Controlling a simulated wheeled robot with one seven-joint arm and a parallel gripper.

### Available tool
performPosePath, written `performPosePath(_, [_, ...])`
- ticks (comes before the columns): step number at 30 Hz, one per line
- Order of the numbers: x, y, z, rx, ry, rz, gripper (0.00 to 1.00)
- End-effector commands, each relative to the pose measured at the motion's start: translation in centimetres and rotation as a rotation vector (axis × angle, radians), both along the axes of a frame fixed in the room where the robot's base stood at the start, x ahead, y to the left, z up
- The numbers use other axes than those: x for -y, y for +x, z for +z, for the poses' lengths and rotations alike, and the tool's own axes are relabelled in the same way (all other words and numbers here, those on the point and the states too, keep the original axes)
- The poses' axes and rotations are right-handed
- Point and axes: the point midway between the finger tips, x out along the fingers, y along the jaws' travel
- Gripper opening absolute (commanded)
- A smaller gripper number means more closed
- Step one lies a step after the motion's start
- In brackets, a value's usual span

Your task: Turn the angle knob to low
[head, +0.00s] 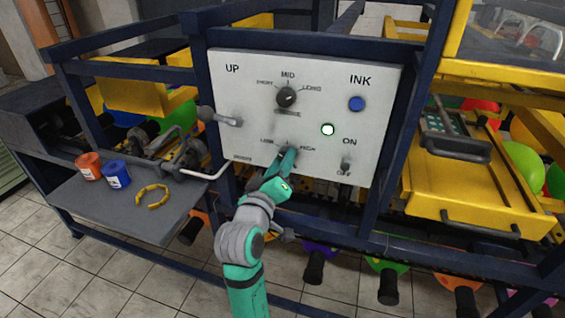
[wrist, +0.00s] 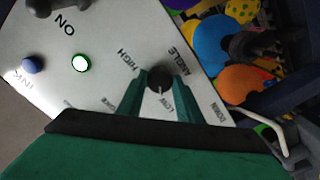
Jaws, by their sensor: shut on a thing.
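The angle knob (wrist: 159,80) is a dark round knob on the white control panel (head: 228,77). In the wrist view the ANGLE and HIGH labels are beside it, and the panel appears rotated. My gripper (wrist: 160,92) has its two green fingers on either side of the knob and is shut on it. In the head view my gripper (head: 289,156) reaches the lower middle of the panel, between the LOW and HIGH labels, and covers much of the knob. I cannot tell exactly where the knob points.
Above is another dark knob (head: 286,97) marked MID. A lit green-ringed button (head: 327,130), a blue INK button (head: 356,104) and an ON/OFF switch (head: 346,162) are to the right. A lever (head: 221,117) sticks out at left. Blue frame bars (head: 404,140) border the panel.

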Motion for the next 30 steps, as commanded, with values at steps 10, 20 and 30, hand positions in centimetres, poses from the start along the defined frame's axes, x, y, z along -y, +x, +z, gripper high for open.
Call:
performPosePath(10, [-0.07,-0.11,-0.01,-0.026,-0.077,0.001,0.10])
performPosePath(20, [-0.05,-0.06,0.00,-0.026,-0.082,0.001,0.10])
performPosePath(30, [0.17,-0.04,-0.01,-0.027,-0.081,-0.002,0.51])
